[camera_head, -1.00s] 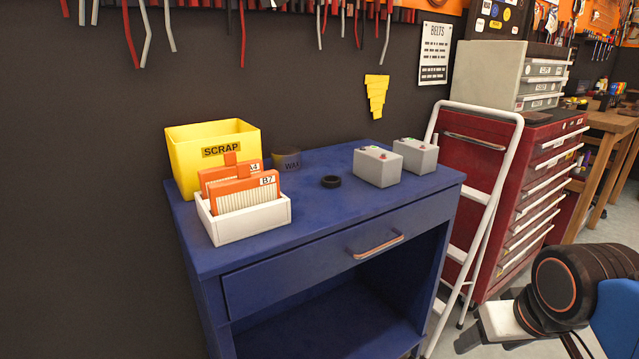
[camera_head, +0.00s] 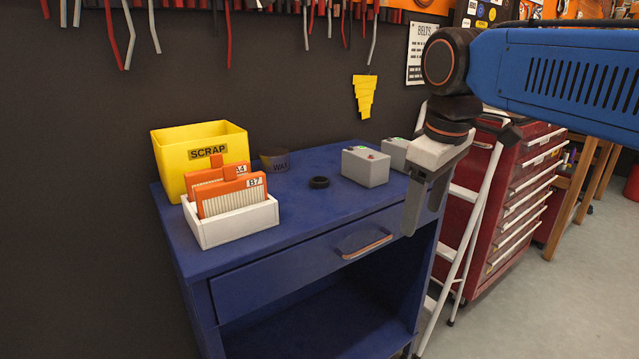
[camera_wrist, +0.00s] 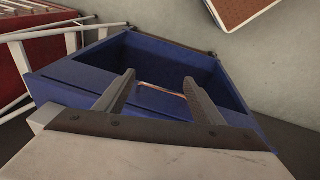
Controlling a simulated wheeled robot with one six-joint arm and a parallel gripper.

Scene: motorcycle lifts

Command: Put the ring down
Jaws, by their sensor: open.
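A small black ring (camera_head: 319,182) lies flat on top of the blue cabinet (camera_head: 330,214), between a dark round tub and a grey battery. My gripper (camera_head: 424,218) hangs in front of the cabinet's right front side, to the right of the ring and apart from it. In the wrist view my gripper's two fingers (camera_wrist: 160,90) are spread with nothing between them. Behind them are the blue cabinet's drawer front and open lower bay (camera_wrist: 180,65). The ring is not visible in the wrist view.
A yellow SCRAP bin (camera_head: 201,146), a white tray (camera_head: 236,226) with orange filters, a dark tub (camera_head: 275,161) and two grey batteries (camera_head: 365,168) stand on the cabinet. A white stepladder (camera_head: 466,192) and red tool chest (camera_head: 512,205) are at right. The cabinet top's front middle is clear.

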